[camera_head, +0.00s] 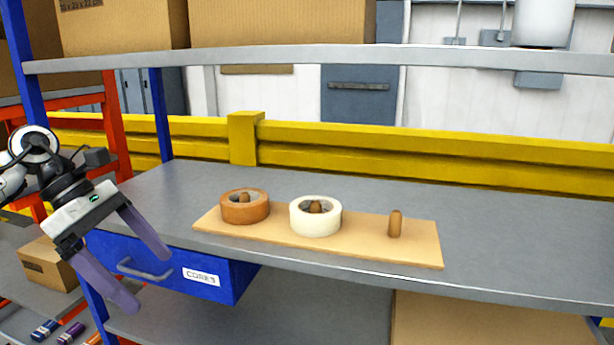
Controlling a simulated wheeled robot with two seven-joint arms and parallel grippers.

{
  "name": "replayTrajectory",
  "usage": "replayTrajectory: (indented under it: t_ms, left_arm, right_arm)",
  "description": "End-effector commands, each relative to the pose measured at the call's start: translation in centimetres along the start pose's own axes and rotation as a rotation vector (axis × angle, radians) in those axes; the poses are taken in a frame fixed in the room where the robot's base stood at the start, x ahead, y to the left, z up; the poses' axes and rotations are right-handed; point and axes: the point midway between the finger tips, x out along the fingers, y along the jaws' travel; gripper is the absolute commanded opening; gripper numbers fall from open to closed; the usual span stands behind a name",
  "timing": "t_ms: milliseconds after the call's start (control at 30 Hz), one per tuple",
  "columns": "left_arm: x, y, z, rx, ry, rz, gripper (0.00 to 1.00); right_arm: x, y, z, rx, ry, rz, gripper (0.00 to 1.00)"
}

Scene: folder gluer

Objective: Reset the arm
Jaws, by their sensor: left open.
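My left gripper (136,268) is at the left, in front of the blue drawer (217,284) labelled "CORES". Its two long purple-grey fingers are spread apart and point down and to the right, with nothing between them. My right gripper does not show. A light wooden board (366,237) lies on the grey shelf, with upright brown pegs. A brown tape roll (240,212) sits around the left peg, and a cream tape roll (304,224) sits around the middle peg. The right peg (395,224) is bare.
The grey shelf (520,245) is clear right of the board. An upper shelf (330,59) holds cardboard boxes (280,22). A blue rack post (161,115) stands near the arm. Several small rolls or cylinders (72,333) and a box (48,263) sit at lower left.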

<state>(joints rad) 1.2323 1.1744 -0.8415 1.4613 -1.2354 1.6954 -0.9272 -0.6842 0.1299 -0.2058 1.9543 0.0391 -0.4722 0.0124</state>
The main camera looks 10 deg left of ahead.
Motion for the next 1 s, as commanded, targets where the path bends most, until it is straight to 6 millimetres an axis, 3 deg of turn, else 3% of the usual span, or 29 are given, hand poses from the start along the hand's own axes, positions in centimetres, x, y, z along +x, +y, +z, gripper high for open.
replayTrajectory:
  t_ms: [167,367,500,633,733,833,933,1000]
  left_arm:
    - [5.3,-0.6,4.0,-0.037,-0.152,-0.067,1.0]
    - [13.4,-3.4,11.4,-0.217,-0.473,-0.226,1.0]
    - [17.8,-5.6,16.9,-0.524,-0.777,-0.395,1.0]
    - [20.2,-5.9,19.1,-0.91,-1.027,-0.547,1.0]
    - [22.1,-5.1,18.4,-1.264,-1.187,-0.65,1.0]
    - [24.7,-4.2,15.5,-1.66,-1.315,-0.734,1.0]
    - [28.4,-4.2,10.5,-2.091,-1.404,-0.784,1.0]
    - [31.4,-5.4,6.3,-2.406,-1.441,-0.796,1.0]
  right_arm:
    - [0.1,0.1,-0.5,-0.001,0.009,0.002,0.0]
    - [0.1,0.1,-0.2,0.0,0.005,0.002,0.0]
    - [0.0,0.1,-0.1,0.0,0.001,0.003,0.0]
    - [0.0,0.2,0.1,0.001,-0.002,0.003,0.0]
    - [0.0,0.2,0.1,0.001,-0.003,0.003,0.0]
    - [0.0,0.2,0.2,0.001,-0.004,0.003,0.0]
    - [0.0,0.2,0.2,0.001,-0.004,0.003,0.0]
    - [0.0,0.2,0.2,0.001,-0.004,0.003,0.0]
